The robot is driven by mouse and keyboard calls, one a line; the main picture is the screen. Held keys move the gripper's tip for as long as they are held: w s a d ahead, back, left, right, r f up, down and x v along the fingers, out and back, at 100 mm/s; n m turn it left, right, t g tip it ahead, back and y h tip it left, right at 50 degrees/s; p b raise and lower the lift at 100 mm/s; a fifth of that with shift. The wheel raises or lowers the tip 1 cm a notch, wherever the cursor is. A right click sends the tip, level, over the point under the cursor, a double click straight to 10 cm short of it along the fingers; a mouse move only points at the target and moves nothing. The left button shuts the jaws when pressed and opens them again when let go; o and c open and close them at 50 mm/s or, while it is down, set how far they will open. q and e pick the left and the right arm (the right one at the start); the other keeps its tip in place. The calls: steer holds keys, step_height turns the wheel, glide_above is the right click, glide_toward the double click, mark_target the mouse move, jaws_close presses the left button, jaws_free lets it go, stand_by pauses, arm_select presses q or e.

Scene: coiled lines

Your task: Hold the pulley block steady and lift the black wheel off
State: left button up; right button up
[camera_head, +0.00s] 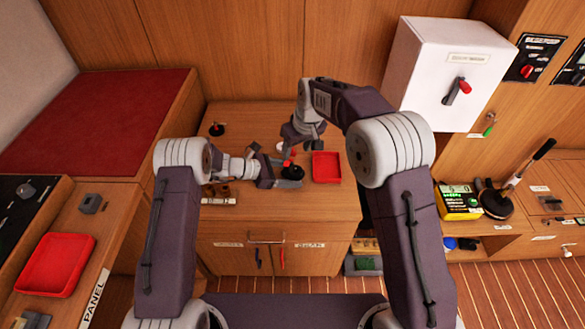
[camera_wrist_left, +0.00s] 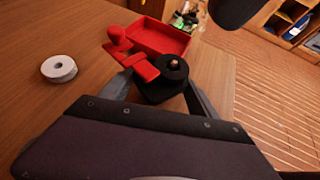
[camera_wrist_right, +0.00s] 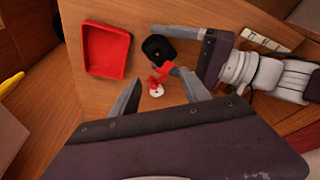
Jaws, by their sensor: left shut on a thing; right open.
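The pulley block (camera_wrist_left: 160,92) is a dark body between my left gripper's fingers (camera_wrist_left: 160,102). The black wheel (camera_wrist_left: 174,70) sits on top of it, with a copper-coloured pin at its centre. In the head view the black wheel (camera_head: 292,172) shows at my left gripper (camera_head: 288,178), which is shut on the block. The right wrist view shows the black top (camera_wrist_right: 158,49) beyond my right gripper's fingers. My right gripper (camera_wrist_right: 160,98) is open and empty. A red piece with a rounded knob (camera_wrist_left: 130,58) is beside the wheel; I cannot tell if it touches.
A red tray (camera_head: 327,179) lies on the table to the right of the block in the head view. A white ring (camera_wrist_left: 59,69) lies on the tabletop. A small dark object with a red top (camera_head: 217,129) stands at the back left. The table's back is mostly clear.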

mark_target(296, 169)
step_height(296, 169, down, 9)
steer(key=shift+r, duration=0.1)
stand_by(0.3)
jaws_close()
steer(key=shift+r, duration=2.3)
arm_select(q)
steer(key=o, duration=1)
steer(key=shift+o, duration=0.2)
